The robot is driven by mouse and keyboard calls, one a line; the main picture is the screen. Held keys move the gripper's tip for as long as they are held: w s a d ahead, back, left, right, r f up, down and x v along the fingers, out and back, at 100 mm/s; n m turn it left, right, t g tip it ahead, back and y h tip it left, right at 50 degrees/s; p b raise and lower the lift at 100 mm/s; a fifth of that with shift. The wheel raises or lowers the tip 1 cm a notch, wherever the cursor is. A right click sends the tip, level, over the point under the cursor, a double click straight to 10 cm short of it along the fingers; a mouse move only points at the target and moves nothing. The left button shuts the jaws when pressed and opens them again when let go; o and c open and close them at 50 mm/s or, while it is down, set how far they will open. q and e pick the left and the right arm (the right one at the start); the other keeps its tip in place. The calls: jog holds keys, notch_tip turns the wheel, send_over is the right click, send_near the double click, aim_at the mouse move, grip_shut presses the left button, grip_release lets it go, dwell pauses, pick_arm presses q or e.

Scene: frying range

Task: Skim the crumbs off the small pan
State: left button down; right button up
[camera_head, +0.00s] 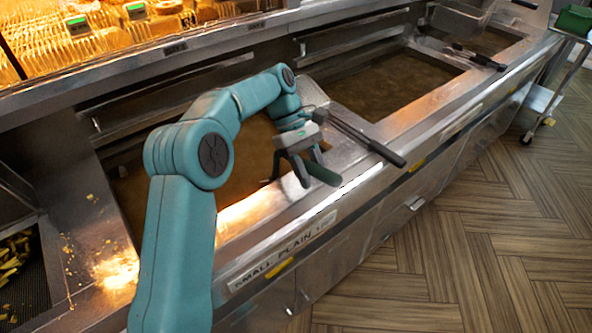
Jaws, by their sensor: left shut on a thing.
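The small pan (256,150) is the near pan of brown oil, behind the front panel's "SMALL PLAIN" label (283,248). My left arm crosses in front of it and hides much of it. My left gripper (309,168) is over the pan's front rim, shut on a dark green handle (323,174). A dark part beside the fingers points towards the oil, but the tool's far end is hidden or too small to tell. I cannot make out crumbs on the oil. My right gripper is not in view.
A black-handled tool (376,144) lies across the divider right of the gripper. A second oil pan (385,82) and more dark-handled tools (477,57) are beyond. A chip tray (16,262) is at lower left.

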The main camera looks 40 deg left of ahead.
pick_arm(q)
jog(key=w+d+p, duration=0.2)
jog(key=w+p, duration=0.4)
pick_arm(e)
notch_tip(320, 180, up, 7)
pick_arm(q)
jog(key=s+a+b, duration=0.3)
jog(key=s+b, duration=0.2)
jog(key=s, duration=0.6)
jog(key=s+a+b, duration=0.3)
jog(key=s+b, duration=0.2)
jog(key=s, duration=0.5)
jog(key=s+a+b, duration=0.4)
jog(key=s+b, duration=0.1)
jog(key=s, duration=0.6)
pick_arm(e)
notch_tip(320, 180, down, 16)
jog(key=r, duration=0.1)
pick_arm(q)
notch_tip(320, 180, up, 14)
jog(key=p, duration=1.4)
jog(key=shift+s+d, duration=0.15)
jog(key=shift+s, duration=0.1)
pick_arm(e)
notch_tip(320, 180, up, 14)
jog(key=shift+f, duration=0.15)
pick_arm(q)
jog(key=shift+s, duration=0.1)
